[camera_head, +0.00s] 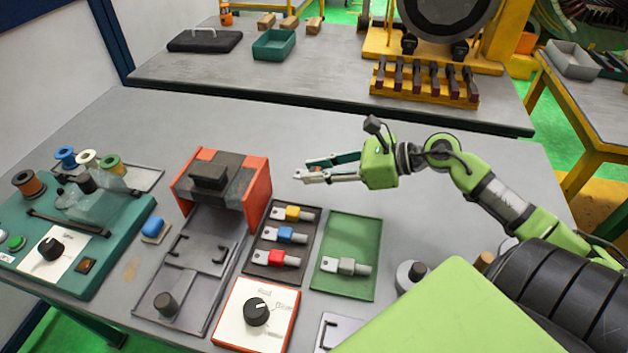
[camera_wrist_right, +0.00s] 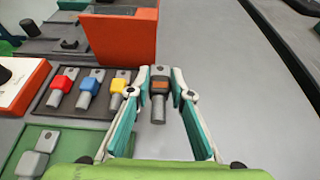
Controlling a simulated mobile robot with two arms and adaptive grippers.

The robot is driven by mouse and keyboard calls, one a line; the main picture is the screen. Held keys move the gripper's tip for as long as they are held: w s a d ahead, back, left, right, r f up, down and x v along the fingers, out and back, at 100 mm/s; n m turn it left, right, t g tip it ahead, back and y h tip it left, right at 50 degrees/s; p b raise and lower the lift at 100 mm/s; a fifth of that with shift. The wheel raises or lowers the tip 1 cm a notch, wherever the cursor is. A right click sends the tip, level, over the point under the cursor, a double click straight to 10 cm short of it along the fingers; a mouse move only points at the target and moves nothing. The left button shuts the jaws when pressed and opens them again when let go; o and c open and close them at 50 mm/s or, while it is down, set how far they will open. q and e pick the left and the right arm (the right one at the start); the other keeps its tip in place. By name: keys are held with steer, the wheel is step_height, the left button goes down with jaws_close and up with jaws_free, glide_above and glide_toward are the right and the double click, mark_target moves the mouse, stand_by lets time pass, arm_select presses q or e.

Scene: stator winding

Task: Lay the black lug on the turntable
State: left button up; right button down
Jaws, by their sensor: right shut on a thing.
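My right gripper (camera_head: 308,172) hangs over the bench, behind and right of the dark lug tray. In the right wrist view my right gripper (camera_wrist_right: 160,78) is shut on the black lug (camera_wrist_right: 158,108), which has a dark collar with an orange-brown patch and a grey barrel pointing toward the camera. In the head view the lug is too small to make out clearly. A round grey piece with a dark knob (camera_head: 404,281) stands at the right, partly hidden by my arm; I cannot tell whether it is the turntable. My left gripper is not in view.
The dark tray (camera_head: 262,237) holds yellow, blue and red lugs. The green tray (camera_head: 350,232) holds a grey lug (camera_head: 346,266). An orange-and-black press (camera_head: 246,190) stands left of my gripper. A dial box (camera_head: 237,330) is in front. Bare bench lies behind my gripper.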

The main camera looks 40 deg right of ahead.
mark_target(315, 189)
steer(key=shift+w+d+f, duration=0.25)
steer(key=shift+w+f, duration=0.25)
steer(key=shift+f, duration=0.1)
steer(key=shift+w+d+f, duration=0.2)
steer(key=shift+w+f, duration=0.3)
steer(key=shift+f, duration=0.1)
step_height(315, 189, down, 3)
steer(key=shift+w+f+p, duration=0.1)
steer(key=shift+w+p, duration=0.05)
steer(key=shift+p, duration=0.2)
steer(key=shift+f, duration=0.25)
steer(key=shift+f, duration=0.15)
steer(key=c, duration=1.8)
jaws_free()
